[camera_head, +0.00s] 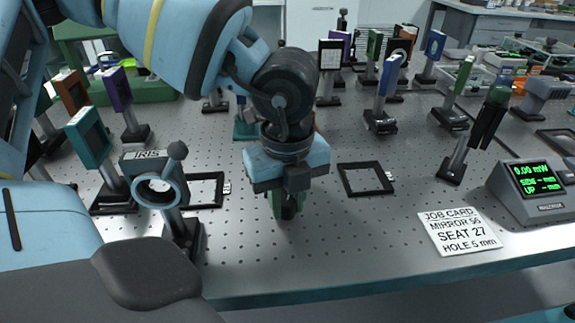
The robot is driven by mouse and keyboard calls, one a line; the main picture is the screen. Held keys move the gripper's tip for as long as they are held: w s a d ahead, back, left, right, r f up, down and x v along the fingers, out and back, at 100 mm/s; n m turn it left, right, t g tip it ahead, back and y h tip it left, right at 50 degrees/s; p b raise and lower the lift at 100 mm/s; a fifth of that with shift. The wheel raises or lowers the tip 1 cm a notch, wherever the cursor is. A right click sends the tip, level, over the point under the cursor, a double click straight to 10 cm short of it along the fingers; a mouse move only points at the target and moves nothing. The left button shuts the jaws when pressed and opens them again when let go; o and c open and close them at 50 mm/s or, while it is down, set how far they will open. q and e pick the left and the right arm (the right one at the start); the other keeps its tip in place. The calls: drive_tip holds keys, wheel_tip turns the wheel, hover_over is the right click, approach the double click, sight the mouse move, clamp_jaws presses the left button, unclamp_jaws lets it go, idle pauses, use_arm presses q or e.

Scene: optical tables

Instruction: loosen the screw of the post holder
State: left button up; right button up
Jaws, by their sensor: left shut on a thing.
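My left gripper (287,208) points straight down at the middle of the front table. It is shut on a dark-and-green piece (273,205) low over the perforated top. The gripper body hides most of this piece, so I cannot tell whether it is the post holder or its screw. No screw shows clearly. An iris mount (158,190) with a ring and a dark knob stands on a black base to the left of the gripper, apart from it. My right gripper is not in view.
Flat black frames lie left (207,205) and right (344,182) of the gripper. A job card (459,231) and a power meter (532,188) are at the right. A dark-topped post mount (487,125) stands near them. Several mounts stand behind. The front-middle surface is bare.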

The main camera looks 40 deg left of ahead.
sight(287, 201)
use_arm(q)
drive_tip(key=shift+m+b, duration=0.65)
drive_tip(key=shift+m, duration=0.05)
drive_tip(key=o, duration=1)
drive_tip(key=shift+r+p, duration=0.45)
drive_tip(key=shift+r, duration=3.45)
